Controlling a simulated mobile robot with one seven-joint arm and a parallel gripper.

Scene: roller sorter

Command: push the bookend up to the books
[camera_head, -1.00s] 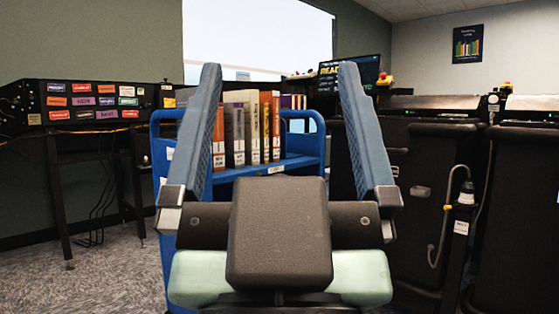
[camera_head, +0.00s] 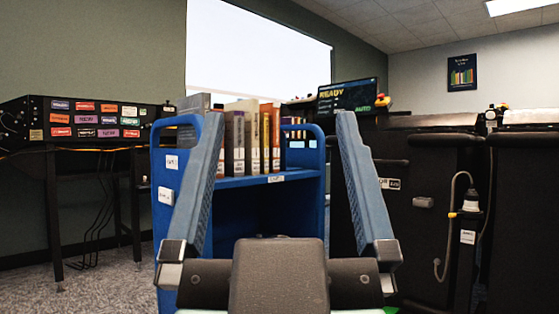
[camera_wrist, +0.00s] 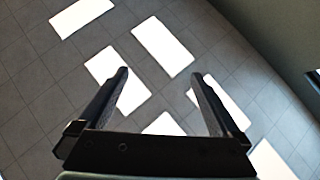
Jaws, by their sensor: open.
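A row of upright books (camera_head: 251,140) stands on the top shelf of a blue cart (camera_head: 256,180), behind my gripper. A grey upright piece (camera_head: 196,103) shows at the row's left end. It may be the bookend, but my left finger and the cart's end panel cover much of that area, so I cannot tell. My gripper (camera_head: 282,120) is open and empty, with its fingers pointing up and spread in front of the cart. In the wrist view my open gripper (camera_wrist: 160,75) has only the ceiling between its fingers.
A black panel with coloured labels (camera_head: 95,119) stands at the left. Black machine cabinets (camera_head: 430,220) with a hanging hose stand close on the right. A screen reading READY (camera_head: 347,97) is behind the cart. Carpet (camera_head: 110,280) is free at the lower left.

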